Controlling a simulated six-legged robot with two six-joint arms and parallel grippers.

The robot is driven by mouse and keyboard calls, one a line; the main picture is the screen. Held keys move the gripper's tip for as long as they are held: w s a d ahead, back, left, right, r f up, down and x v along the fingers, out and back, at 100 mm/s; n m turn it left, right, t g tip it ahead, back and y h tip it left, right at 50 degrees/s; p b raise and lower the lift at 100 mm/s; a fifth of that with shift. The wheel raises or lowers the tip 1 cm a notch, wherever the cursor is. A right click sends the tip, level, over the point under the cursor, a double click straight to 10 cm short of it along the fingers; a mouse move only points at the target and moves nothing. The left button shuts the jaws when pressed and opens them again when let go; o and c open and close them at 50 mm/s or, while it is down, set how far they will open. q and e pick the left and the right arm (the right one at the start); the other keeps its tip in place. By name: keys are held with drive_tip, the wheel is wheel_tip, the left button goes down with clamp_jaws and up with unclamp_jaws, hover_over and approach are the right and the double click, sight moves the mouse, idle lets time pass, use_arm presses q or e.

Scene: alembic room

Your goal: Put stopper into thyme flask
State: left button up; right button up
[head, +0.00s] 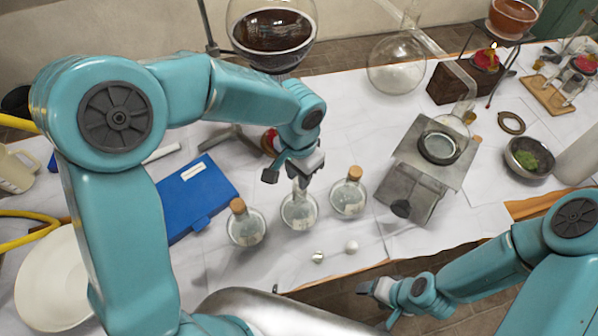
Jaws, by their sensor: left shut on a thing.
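Three small round glass flasks stand in a row at the table's front. The left flask (246,228) and the right flask (348,198) each have a cork in the neck. The middle flask (299,213) shows no cork; its neck top is close under my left gripper (296,172). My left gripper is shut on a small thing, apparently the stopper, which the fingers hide. I cannot tell whether it touches the neck. The flask labels are too small to read, so I cannot tell which is thyme. My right gripper (368,288) is low at the front edge, away from the flasks.
A blue case (197,197) lies left of the flasks. A grey metal stand (412,178) is to their right. A big flask of dark liquid (272,32) stands behind, and a burner flame (493,47) burns at back right.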

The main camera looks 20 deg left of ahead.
use_arm(q)
drive_tip(key=shift+f+b, duration=1.25)
drive_tip(key=shift+b, duration=0.15)
idle(2.1)
idle(0.3)
drive_tip(key=o, duration=1.4)
drive_tip(key=shift+r, duration=0.15)
drive_tip(key=shift+r+p, duration=2.65)
drive_tip(key=shift+r, duration=0.75)
drive_tip(key=shift+s, duration=0.1)
